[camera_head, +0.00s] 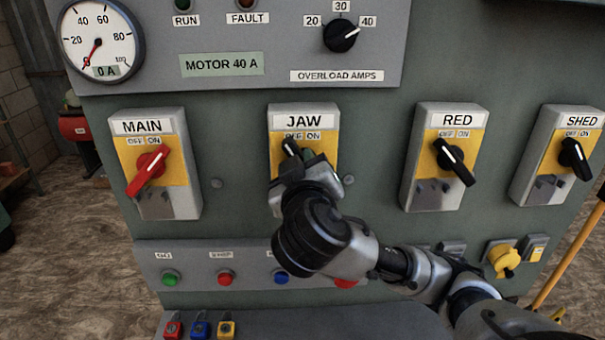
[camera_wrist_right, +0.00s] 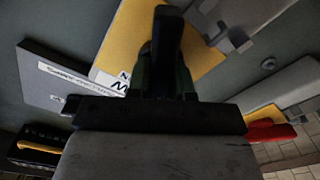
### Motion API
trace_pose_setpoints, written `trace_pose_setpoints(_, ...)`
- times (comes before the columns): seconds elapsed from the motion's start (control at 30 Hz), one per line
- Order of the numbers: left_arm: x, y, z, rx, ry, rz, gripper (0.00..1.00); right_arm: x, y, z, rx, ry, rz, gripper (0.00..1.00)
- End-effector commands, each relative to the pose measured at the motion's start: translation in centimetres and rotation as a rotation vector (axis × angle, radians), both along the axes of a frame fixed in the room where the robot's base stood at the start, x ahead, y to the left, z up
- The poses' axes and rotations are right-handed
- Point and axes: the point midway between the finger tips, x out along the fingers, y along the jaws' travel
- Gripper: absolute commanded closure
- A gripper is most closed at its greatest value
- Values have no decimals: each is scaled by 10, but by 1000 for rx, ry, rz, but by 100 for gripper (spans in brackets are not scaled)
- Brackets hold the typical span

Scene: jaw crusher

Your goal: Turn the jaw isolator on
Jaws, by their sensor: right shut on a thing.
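The JAW isolator (camera_head: 275,128) is a grey box with a yellow plate marked OFF and ON. Its black handle (camera_head: 289,147) has its visible upper end leaning up and left, toward OFF. My right gripper (camera_head: 300,164) is shut on this handle and hides its lower part. In the right wrist view the black handle (camera_wrist_right: 166,40) stands between the dark fingers, with the yellow plate behind it. My left gripper is not in view.
The MAIN isolator (camera_head: 148,167), with a red handle, is to the left. The RED (camera_head: 452,160) and SHED (camera_head: 575,155) isolators, with black handles, are to the right. Push buttons (camera_head: 225,278) sit on a panel below. An overload dial (camera_head: 341,36) is above.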

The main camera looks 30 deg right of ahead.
Motion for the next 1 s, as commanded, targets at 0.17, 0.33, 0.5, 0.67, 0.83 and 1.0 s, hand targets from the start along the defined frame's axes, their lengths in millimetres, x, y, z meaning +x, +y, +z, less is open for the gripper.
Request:
trace_pose_setpoints(0.17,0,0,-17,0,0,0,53,0,0,-5,150,-86,0,100)
trace_pose_setpoints(0.33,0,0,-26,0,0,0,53,-1,-1,-3,287,-170,1,100)
trace_pose_setpoints(0.5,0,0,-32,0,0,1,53,-1,-2,-3,426,-254,-1,100)
trace_pose_setpoints(0.67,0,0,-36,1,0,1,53,-2,-2,-2,556,-335,0,100)
trace_pose_setpoints(0.83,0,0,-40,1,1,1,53,-2,-3,-2,690,-417,-2,100)
trace_pose_setpoints(1.0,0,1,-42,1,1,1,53,-3,-4,-2,811,-492,-3,100)
